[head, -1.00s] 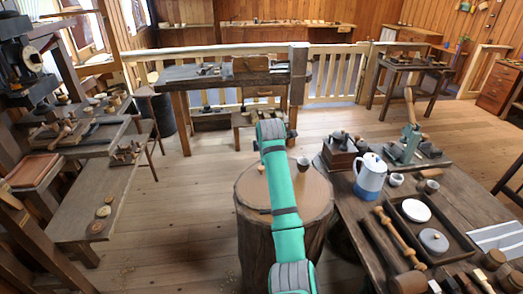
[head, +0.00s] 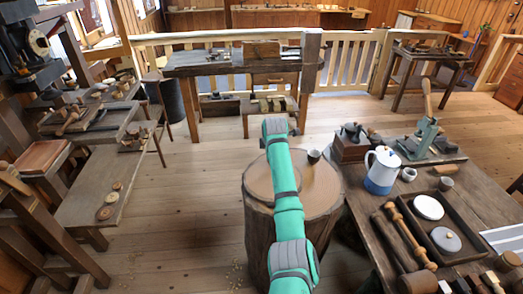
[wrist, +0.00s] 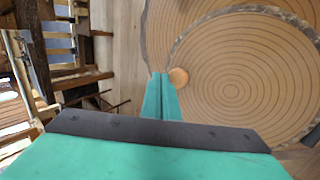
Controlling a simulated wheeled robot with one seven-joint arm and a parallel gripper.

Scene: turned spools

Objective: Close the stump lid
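The stump (head: 262,235) stands upright in the middle of the head view, with a pale ringed top. In the wrist view, a ringed wooden disc with a bark edge, seemingly the stump lid (wrist: 235,90), overlaps another ringed round surface (wrist: 160,25). How far the lid is open I cannot tell. A small round wooden knob (wrist: 178,77) shows near the disc's left side. My gripper (wrist: 161,76) has its two green fingers together, just left of the knob, with nothing seen between them. In the head view my gripper (head: 275,126) is at the stump's far side, and my arm hides part of the top.
A workbench at right holds a white and blue jug (head: 381,172) and a dark tray (head: 462,250). A low bench (head: 100,190) stands at left. Floor between it and the stump is clear.

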